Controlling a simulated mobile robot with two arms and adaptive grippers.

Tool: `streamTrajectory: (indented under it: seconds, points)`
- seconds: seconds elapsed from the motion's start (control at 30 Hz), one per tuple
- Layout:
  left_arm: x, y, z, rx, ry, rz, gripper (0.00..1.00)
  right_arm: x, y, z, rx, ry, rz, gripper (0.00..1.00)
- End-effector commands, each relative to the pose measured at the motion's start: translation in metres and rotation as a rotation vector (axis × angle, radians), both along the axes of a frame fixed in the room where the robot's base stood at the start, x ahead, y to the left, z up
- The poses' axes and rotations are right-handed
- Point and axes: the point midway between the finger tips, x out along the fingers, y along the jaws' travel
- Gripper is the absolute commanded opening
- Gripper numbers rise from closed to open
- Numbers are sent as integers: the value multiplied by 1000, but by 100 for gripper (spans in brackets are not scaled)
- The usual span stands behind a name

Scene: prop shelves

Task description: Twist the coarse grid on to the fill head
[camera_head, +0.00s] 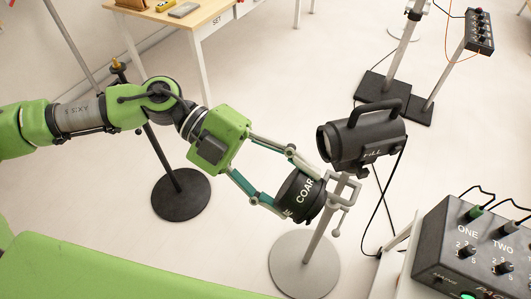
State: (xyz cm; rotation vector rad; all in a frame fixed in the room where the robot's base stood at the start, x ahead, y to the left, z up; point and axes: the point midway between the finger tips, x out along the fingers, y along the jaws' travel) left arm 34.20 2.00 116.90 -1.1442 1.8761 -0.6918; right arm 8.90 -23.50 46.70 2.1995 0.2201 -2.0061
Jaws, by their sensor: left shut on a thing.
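The coarse grid (301,197) is a short black cylinder with white lettering, partly readable as "COAR". My left gripper (286,187) is shut on it, one finger on each side. The fill head (365,141) is a black lamp with a top handle and the word "FILL", mounted on a grey stand. Its round front faces left and slightly toward me. The coarse grid is below and left of that front, apart from it in the picture, and overlaps the stand's clamp. My right gripper does not show.
The fill stand has a round grey base (304,265). A black control box (475,250) with knobs and cables stands at the lower right. Another stand with a round black base (181,195) is behind my left arm. A wooden table (205,14) is at the back.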

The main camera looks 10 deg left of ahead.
Motion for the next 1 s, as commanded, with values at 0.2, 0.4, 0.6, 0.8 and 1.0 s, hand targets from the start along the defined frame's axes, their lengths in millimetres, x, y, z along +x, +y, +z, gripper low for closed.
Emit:
streamTrajectory:
  seconds: [0.2, 0.4, 0.6, 0.8, 1.0]
  points:
    - [39, 15, -11, -151, 30, 364, 29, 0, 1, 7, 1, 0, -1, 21]
    - [62, 26, -24, -232, 15, 514, 29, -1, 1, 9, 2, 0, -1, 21]
    - [78, 38, -38, -289, -1, 615, 29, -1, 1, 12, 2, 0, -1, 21]
    - [90, 50, -54, -336, -20, 695, 29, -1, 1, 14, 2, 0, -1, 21]
    - [97, 58, -63, -365, -36, 734, 29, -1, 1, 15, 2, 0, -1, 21]
